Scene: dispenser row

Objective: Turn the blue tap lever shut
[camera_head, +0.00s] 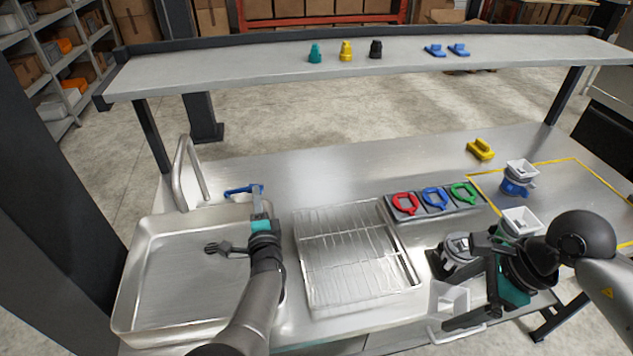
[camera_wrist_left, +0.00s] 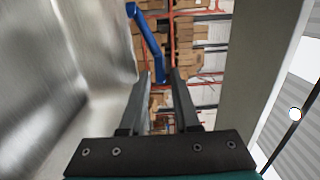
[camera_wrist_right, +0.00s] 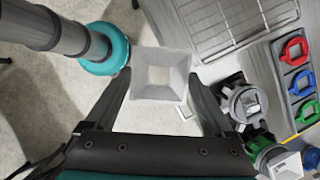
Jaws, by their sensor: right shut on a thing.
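The blue tap lever (camera_head: 243,189) is at the back right of the sink, by the tap (camera_head: 184,172). My left gripper (camera_head: 257,196) is at the lever's right end. In the left wrist view, the lever (camera_wrist_left: 147,42) slants down to the fingertips (camera_wrist_left: 163,78), which stand apart with a gap. Its lower end shows at the gap; I cannot tell whether it touches a finger. My right gripper (camera_wrist_right: 160,85) is shut on a white square funnel (camera_wrist_right: 160,72), held near the bench's front edge; the funnel shows in the head view too (camera_head: 450,299).
A sink (camera_head: 150,314) and a wire rack (camera_head: 345,240) are on the bench. Red, blue and green rings (camera_head: 436,198) sit in a dark holder. Dispensers with white hoppers (camera_head: 520,171) stand at the right. A raised shelf (camera_head: 250,62) carries small coloured parts.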

